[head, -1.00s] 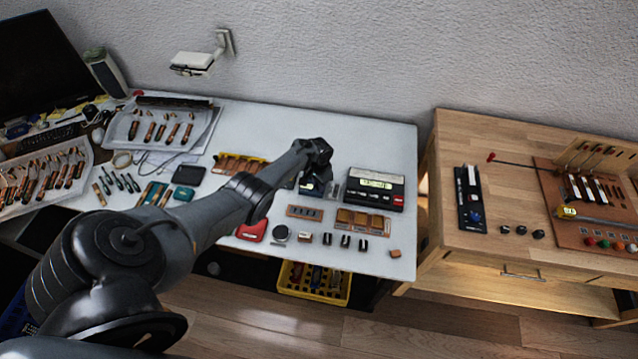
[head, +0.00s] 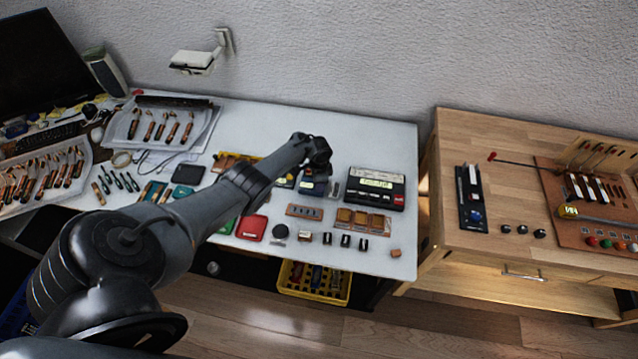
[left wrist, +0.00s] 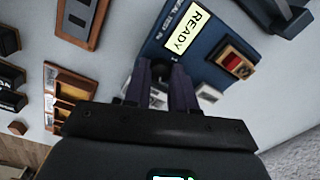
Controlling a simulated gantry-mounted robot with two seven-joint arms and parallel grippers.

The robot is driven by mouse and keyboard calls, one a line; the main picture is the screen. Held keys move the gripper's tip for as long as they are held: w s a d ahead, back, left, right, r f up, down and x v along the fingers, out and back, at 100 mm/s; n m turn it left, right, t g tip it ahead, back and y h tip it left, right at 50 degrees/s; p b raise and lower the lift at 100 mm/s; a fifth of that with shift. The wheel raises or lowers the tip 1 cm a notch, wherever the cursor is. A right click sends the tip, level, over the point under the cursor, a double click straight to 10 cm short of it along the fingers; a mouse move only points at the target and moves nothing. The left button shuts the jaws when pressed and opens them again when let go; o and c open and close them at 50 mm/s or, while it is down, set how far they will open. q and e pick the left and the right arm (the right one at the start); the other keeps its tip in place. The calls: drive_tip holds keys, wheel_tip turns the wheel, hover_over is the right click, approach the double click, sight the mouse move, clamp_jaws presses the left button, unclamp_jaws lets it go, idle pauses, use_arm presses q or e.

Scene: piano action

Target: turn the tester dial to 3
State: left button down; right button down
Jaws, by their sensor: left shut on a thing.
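The tester is a dark blue box (left wrist: 195,58) with a pale display reading READY (left wrist: 187,31) in the left wrist view. In the head view, part of the tester (head: 314,187) shows just below my left wrist. The tester's dial, a small dark round knob (left wrist: 161,71), sits between the fingertips of my left gripper (left wrist: 160,78). The gripper is shut on the dial; the fingers hide most of it, and its number marks cannot be read. My right gripper is in neither current view.
A black device with a lit display (head: 375,187) stands right of the tester. A brown compartment tray (head: 362,220) and several small dark blocks lie in front. A wooden bench (head: 510,255) stands right, across a gap.

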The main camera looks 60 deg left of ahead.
idle(0.3)
use_arm(q)
drive_tip(key=c, duration=0.9)
unclamp_jaws()
wheel_tip(320, 180, up, 11)
drive_tip(key=p, duration=0.6)
drive_tip(key=shift+s+d+f, duration=0.1)
